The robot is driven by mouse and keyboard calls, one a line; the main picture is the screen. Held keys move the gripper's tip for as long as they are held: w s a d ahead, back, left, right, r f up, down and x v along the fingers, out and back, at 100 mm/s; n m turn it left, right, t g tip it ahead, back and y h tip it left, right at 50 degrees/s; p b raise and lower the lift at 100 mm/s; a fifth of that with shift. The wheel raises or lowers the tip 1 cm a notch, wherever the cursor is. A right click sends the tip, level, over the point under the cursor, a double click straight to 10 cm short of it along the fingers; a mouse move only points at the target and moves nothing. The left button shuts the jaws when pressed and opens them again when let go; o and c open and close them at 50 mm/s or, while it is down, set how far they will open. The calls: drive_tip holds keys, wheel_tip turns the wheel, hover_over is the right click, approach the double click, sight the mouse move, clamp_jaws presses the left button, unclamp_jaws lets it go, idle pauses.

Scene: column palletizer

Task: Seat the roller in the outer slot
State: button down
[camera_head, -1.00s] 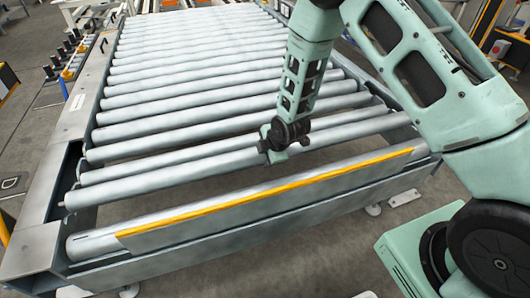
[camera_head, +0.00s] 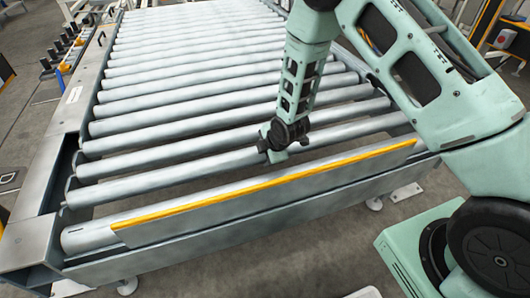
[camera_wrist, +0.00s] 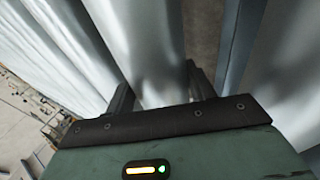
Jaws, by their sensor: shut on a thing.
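My gripper (camera_head: 277,152) is shut on a grey metal roller (camera_head: 165,178), with its fingers around the middle of it. The roller lies across the conveyor frame, roughly parallel to the others, second from the front. Its left end is beside the left side rail (camera_head: 52,180); its right end is near the right rail, behind my arm's line. In the wrist view the held roller (camera_wrist: 150,45) runs up between the two dark fingers. The slots at the rails are too small to make out, so I cannot tell whether the ends are seated.
The front roller (camera_head: 88,236) lies behind a front plate with a yellow stripe (camera_head: 270,184). Several rollers (camera_head: 180,85) fill the conveyor behind. A rack with dark-ended parts (camera_head: 62,45) stands at the back left. Open gaps lie on both sides of the held roller.

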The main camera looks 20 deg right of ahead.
drive_tip(key=shift+w+r, duration=0.1)
drive_tip(key=shift+c, duration=2.2)
unclamp_jaws()
drive_tip(key=p+v, duration=0.3)
drive_tip(key=v, duration=1.4)
drive_tip(key=s+a+r+m+g, duration=0.25)
drive_tip(key=s+r+m, duration=0.2)
drive_tip(key=s, duration=0.45)
drive_tip(key=s+a+r+m+g+h, duration=0.1)
drive_tip(key=s+a+r+m, duration=0.2)
drive_tip(key=s+r, duration=0.4)
drive_tip(key=s+a+r+m+g, duration=0.2)
drive_tip(key=s+a+r+m, duration=0.15)
drive_tip(key=s, duration=0.65)
wheel_tip(320, 180, up, 16)
drive_tip(key=p, duration=1.5)
drive_tip(key=shift+w, duration=0.3)
